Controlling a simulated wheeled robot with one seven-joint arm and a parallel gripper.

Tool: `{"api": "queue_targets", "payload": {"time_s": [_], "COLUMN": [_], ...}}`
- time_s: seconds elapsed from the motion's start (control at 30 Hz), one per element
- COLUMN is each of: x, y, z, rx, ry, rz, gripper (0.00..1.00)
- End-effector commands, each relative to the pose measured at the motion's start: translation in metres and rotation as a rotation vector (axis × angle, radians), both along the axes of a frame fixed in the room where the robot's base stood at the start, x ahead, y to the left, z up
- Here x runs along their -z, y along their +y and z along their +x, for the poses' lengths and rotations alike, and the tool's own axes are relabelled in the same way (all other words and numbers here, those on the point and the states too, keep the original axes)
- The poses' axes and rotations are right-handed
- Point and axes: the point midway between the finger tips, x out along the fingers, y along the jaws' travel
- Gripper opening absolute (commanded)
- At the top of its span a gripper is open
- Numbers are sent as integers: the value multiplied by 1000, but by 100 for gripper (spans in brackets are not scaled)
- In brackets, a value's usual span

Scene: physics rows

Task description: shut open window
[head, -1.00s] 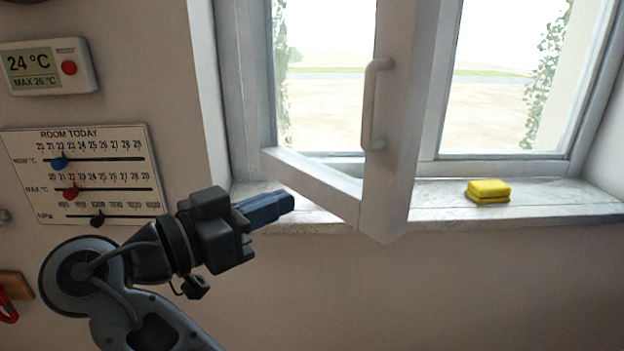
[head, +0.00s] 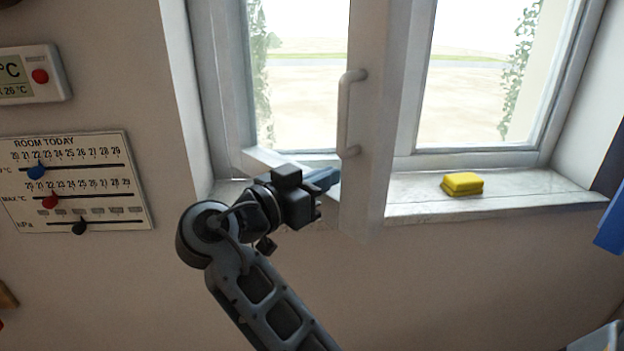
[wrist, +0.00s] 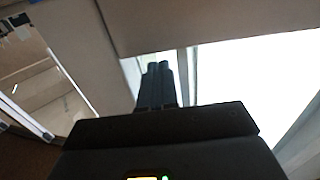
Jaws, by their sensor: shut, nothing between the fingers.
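The open window sash (head: 366,195) is swung inward, its white edge and lower corner standing out over the sill in the head view. A white bar handle (head: 347,112) is fixed on the sash's near edge. My gripper (head: 336,176) is shut and empty, its blue fingers at the left side of the sash's lower part, below the handle. I cannot tell whether the fingertips touch the sash. In the wrist view, the shut fingers (wrist: 158,70) point toward a pale frame piece, with bright glass to the right.
A yellow sponge (head: 462,184) lies on the window sill (head: 425,205), right of the sash. A slider panel (head: 75,180) and a thermometer display (head: 35,75) are on the wall at left. A blue object (head: 610,230) shows at the right edge.

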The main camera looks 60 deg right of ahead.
Motion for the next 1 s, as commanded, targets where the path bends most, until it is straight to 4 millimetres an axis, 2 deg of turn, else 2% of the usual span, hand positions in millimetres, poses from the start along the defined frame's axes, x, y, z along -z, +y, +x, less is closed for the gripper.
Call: {"api": "queue_targets", "payload": {"time_s": [0.37, 0.57, 0.77, 1.0], "x": [1, 2, 3, 1], "y": [-2, -14, -48, -112], "z": [-1, -4, -10, -10], "rx": [-1, -31, -133, -324], "ry": [0, 1, -1, -1], "rz": [0, 0, 0, 0], "gripper": [0, 0, 0, 0]}}
